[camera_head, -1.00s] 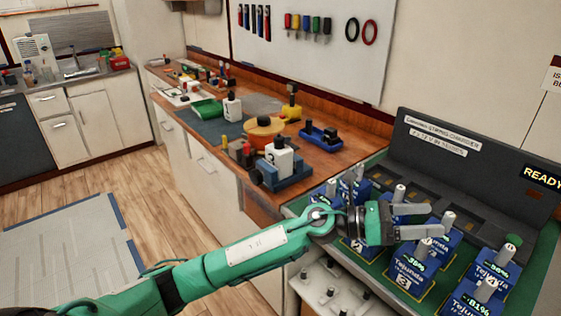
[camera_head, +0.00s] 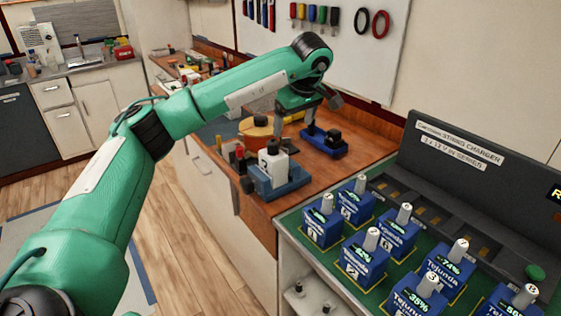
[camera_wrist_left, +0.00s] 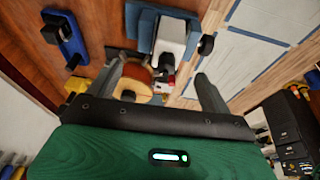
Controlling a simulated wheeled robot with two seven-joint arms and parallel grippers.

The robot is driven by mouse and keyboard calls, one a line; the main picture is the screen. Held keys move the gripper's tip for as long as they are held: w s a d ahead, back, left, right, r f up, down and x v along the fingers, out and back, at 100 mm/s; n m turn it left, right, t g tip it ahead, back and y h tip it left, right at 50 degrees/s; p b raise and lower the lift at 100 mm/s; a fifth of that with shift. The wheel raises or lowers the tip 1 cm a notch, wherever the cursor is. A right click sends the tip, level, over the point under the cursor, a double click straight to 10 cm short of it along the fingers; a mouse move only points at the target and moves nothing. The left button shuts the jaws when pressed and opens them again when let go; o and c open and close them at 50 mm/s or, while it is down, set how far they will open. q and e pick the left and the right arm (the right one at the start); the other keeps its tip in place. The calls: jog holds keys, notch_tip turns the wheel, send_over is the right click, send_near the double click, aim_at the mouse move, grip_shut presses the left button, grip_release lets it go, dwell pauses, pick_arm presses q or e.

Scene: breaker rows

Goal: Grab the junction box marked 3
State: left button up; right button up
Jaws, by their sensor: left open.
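A white box (camera_head: 273,165) with a dark knob on top sits in a blue holder (camera_head: 282,188) near the counter's front edge. Its dark mark is too small to read surely. The white box also shows in the left wrist view (camera_wrist_left: 172,40), beyond the fingertips. My left gripper (camera_head: 294,118) is open and empty above the counter, behind the white box. Its spread fingers show in the left wrist view (camera_wrist_left: 160,78). A blue Tejunda unit (camera_head: 412,299) reading 38% stands at the front of the green panel. My right gripper is out of view.
Several other blue Tejunda units (camera_head: 365,262) stand in rows on the green panel before the dark charger (camera_head: 455,170). An orange round thing (camera_head: 256,127) and a blue tray with a black part (camera_head: 326,143) lie near my gripper. The pegboard wall stands behind.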

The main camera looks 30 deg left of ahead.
aim_at(274, 142)
pick_arm(q)
jog(key=shift+y, duration=0.5)
jog(key=a+f, duration=0.2)
jog(key=w+a+f, duration=0.1)
jog(key=a+f, duration=0.2)
jog(key=shift+a+f, duration=0.3)
jog(key=shift+a, duration=0.05)
jog(key=shift+a+f+p, duration=0.15)
jog(key=shift+f+p, duration=0.25)
jog(key=shift+f, duration=0.05)
jog(key=p+x, duration=0.1)
jog(key=x, duration=0.2)
jog(key=shift+s+f, duration=0.1)
jog(key=shift+f, duration=0.15)
jog(key=shift+a+f, duration=0.2)
jog(key=shift+f, duration=0.25)
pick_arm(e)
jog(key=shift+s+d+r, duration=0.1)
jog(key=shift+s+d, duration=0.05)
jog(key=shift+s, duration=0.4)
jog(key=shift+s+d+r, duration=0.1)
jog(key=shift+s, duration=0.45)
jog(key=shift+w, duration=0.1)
